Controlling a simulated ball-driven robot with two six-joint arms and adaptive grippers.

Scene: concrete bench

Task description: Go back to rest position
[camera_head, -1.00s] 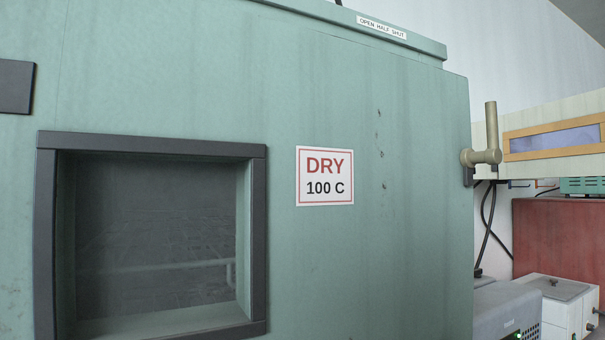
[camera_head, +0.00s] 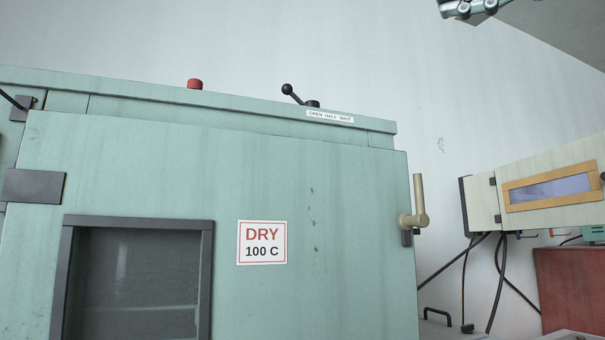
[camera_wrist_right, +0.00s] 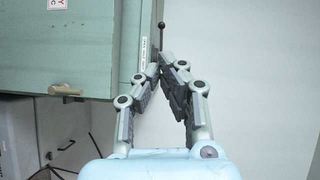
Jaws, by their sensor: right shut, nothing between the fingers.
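My right gripper (camera_wrist_right: 165,62) is shut and empty in the right wrist view, its fingertips meeting near the top of the picture. A grey metal part at the top right edge of the head view (camera_head: 468,8) looks like part of my right gripper, high above the bench. The green oven (camera_head: 350,200) stands with its windowed door closed against the body. Its tan handle (camera_head: 419,200) is upright at the door's right edge. In the wrist view the oven (camera_wrist_right: 65,55) lies to the left of my fingers. My left gripper is in neither view.
A black lever (camera_head: 292,92) and a red knob (camera_head: 195,84) stick up from the oven top. At right are a cream cabinet with an orange-framed window (camera_head: 550,190), hanging cables (camera_head: 496,290) and a red box (camera_head: 570,285). The space above the oven is clear.

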